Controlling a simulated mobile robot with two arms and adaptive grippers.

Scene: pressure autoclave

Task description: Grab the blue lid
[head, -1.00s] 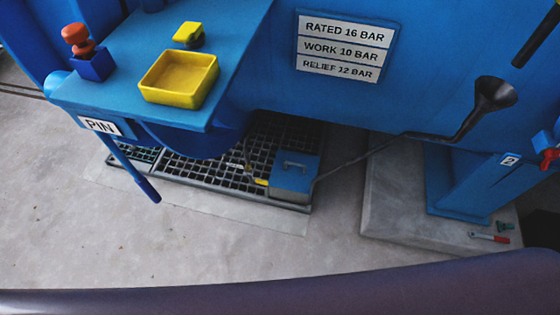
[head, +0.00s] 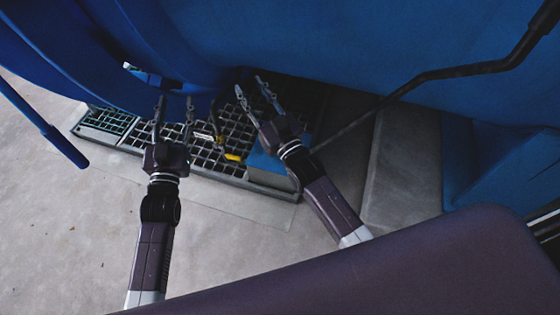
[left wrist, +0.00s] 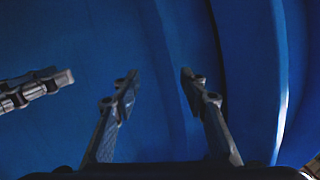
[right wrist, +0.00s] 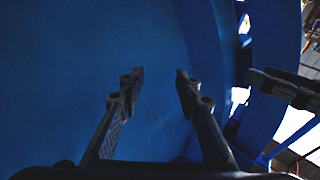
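My right gripper (head: 249,84) is open and empty, in front of the large blue vessel and reaching past the box in the head view. My left gripper (head: 175,98) is open and empty over the grate, left of the box. Both wrist views show spread fingers, left (left wrist: 160,74) and right (right wrist: 160,72), with only blue surface between them.
The slatted grate (head: 105,140) lies on the concrete floor beneath the blue vessel (head: 330,40). A small yellow piece (head: 232,157) is on it. A bent black rod (head: 440,74) crosses at right. A blue bar (head: 62,146) hangs at left. Floor at lower left is clear.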

